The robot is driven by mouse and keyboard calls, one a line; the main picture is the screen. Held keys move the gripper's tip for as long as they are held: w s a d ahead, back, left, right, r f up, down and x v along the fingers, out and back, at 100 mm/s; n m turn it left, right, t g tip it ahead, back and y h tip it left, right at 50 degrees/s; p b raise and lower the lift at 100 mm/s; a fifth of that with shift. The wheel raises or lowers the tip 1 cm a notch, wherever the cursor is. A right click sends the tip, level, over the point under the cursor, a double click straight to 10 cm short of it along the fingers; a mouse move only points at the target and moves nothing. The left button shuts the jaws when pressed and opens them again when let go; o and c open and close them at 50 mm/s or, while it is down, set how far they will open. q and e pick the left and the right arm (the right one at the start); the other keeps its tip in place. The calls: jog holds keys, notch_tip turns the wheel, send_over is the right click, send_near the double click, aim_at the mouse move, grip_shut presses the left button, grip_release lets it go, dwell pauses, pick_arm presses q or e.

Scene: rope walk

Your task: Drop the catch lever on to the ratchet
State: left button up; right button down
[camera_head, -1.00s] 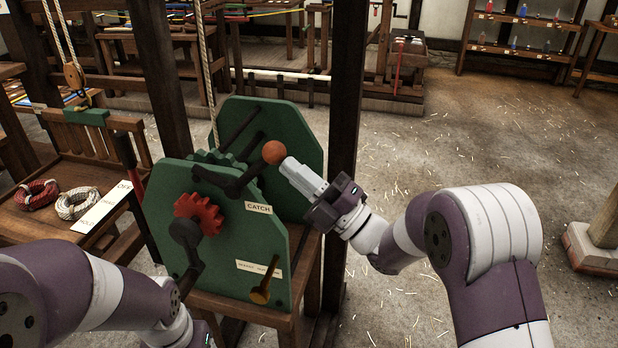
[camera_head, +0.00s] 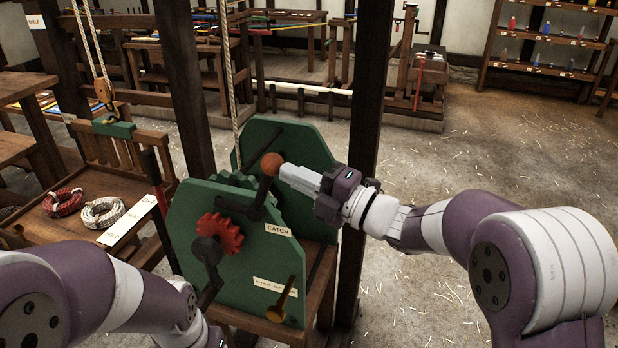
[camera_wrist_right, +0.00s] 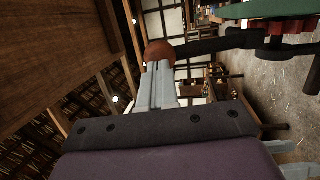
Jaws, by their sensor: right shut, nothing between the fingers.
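The catch lever is a black bent arm (camera_head: 259,196) with an orange-brown ball knob (camera_head: 271,164), on the green winch frame (camera_head: 235,241) above the CATCH label. The knob stands raised at the lever's upper end. A red toothed wheel (camera_head: 219,233) sits on the frame's front face; a green toothed wheel (camera_head: 236,179) shows between the plates. My right gripper (camera_head: 285,172) is shut and empty, its tips right beside the knob, seemingly touching it. In the right wrist view the knob (camera_wrist_right: 160,52) is at the fingertips (camera_wrist_right: 158,66).
A dark post (camera_head: 361,150) stands behind the winch, close to my right forearm. A yellow-brown handle (camera_head: 281,305) sticks out low on the frame. A bench with red (camera_head: 64,202) and white (camera_head: 103,212) rope coils is at left. Open floor lies to the right.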

aim_at(269, 160)
jog(key=a+r+h+p, duration=0.1)
jog(key=a+r+g+h+p, duration=0.1)
jog(key=shift+w+a+r+n+p, duration=0.15)
jog(key=shift+w+a+n+p, duration=0.15)
jog(key=shift+w+p, duration=0.1)
jog(key=shift+w+a+h, duration=0.1)
jog(key=shift+a+h, duration=0.2)
jog(key=shift+w+a+r+g+p, duration=0.15)
jog(key=shift+w+a+g+p, duration=0.15)
jog(key=shift+a, duration=0.35)
jog(key=shift+r, duration=0.1)
jog(key=shift+r, duration=0.1)
